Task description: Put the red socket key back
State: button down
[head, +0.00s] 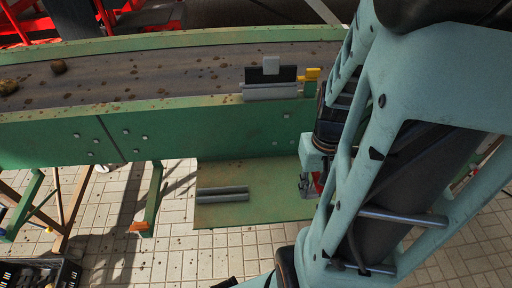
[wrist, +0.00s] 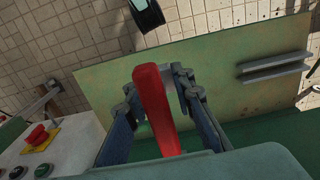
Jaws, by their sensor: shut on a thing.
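The red socket key (wrist: 157,112) is between the two fingers of my gripper (wrist: 161,84) in the wrist view, its long red body running from the fingertips back toward the palm. My gripper is shut on it. In the head view my gripper (head: 308,186) is at the right end of a green shelf plate (head: 265,178), partly covered by my arm; only a small bit of red shows there. Grey double rails (head: 223,194) lie on the left part of this plate. The rails also show at the right in the wrist view (wrist: 274,66), apart from the key.
A green-sided conveyor (head: 150,137) with clods on its belt runs above the plate. A grey holder with black, white and yellow pieces (head: 270,92) sits on its rim. A control box with a red stop button (wrist: 37,136) stands at left in the wrist view. A black crate (head: 40,273) is low left.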

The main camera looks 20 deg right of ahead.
jog(key=shift+w+a+f, duration=0.1)
jog(key=shift+w+f, duration=0.2)
jog(key=shift+f, duration=0.1)
jog(key=w+a+f+b, duration=0.2)
jog(key=w+f+b, duration=0.2)
jog(key=w, duration=0.4)
jog(key=b, duration=0.4)
send_over(274, 186)
jog(key=f, duration=0.4)
jog(key=shift+s+d+f, duration=0.15)
jog(key=shift+s+f, duration=0.15)
jog(key=shift+s, duration=0.05)
jog(key=shift+w+f, duration=0.2)
jog(key=shift+f, duration=0.05)
notch_tip(274, 186, down, 3)
jog(key=b, duration=0.3)
jog(key=shift+w+f, duration=0.15)
jog(key=shift+f, duration=0.05)
jog(key=shift+r, duration=0.1)
